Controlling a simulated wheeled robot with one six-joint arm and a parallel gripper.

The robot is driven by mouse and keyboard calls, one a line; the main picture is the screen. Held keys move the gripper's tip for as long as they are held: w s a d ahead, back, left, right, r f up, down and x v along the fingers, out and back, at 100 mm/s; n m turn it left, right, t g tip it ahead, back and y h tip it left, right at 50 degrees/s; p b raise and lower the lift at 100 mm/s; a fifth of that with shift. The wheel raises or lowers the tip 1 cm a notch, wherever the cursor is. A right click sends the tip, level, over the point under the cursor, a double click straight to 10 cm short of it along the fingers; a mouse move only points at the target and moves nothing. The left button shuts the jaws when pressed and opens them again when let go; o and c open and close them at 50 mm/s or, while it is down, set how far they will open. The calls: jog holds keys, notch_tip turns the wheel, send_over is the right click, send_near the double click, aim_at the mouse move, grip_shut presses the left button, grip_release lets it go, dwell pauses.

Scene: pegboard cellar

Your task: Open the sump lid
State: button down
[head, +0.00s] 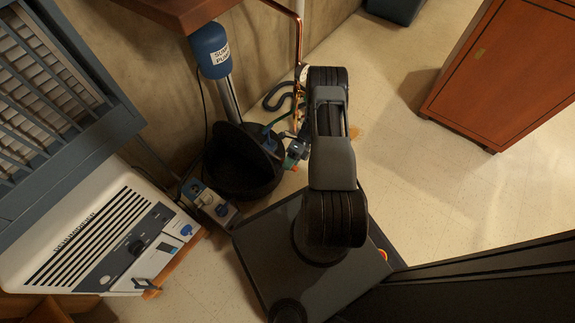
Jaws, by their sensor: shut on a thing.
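The sump (238,190) is a round black basin on the floor, left of the middle in the head view. Its black lid (262,142) stands tilted up on the basin's right side, and the dark hollow shows to the left of it. My gripper (291,157) is at the lid's right edge, shut on it. My own arm hides part of the gripper, and the exact point of grip is too small to make out. The blue sump pump (209,46), labelled "SUMP PUMP", stands behind the basin on a metal pipe.
A white dehumidifier-like unit (95,240) stands at lower left, with a small grey box (209,203) between it and the basin. Copper pipe (298,60) and a dark hose (275,100) lie behind my gripper. An orange-brown cabinet (505,75) stands at right; the floor before it is clear.

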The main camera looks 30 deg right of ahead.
jog(key=shift+w+d+f, duration=0.1)
jog(key=shift+d+f, duration=0.2)
jog(key=shift+d, duration=0.15)
jog(key=c, duration=1)
grip_release()
jog(key=shift+d, duration=0.1)
jog(key=shift+c, duration=0.2)
jog(key=shift+o, duration=0.7)
jog(key=shift+a, duration=0.2)
jog(key=shift+r, duration=0.1)
jog(key=p+v, duration=0.3)
jog(key=v, duration=1)
jog(key=shift+d+r, duration=0.25)
jog(key=shift+r, duration=0.05)
jog(key=shift+w, duration=0.1)
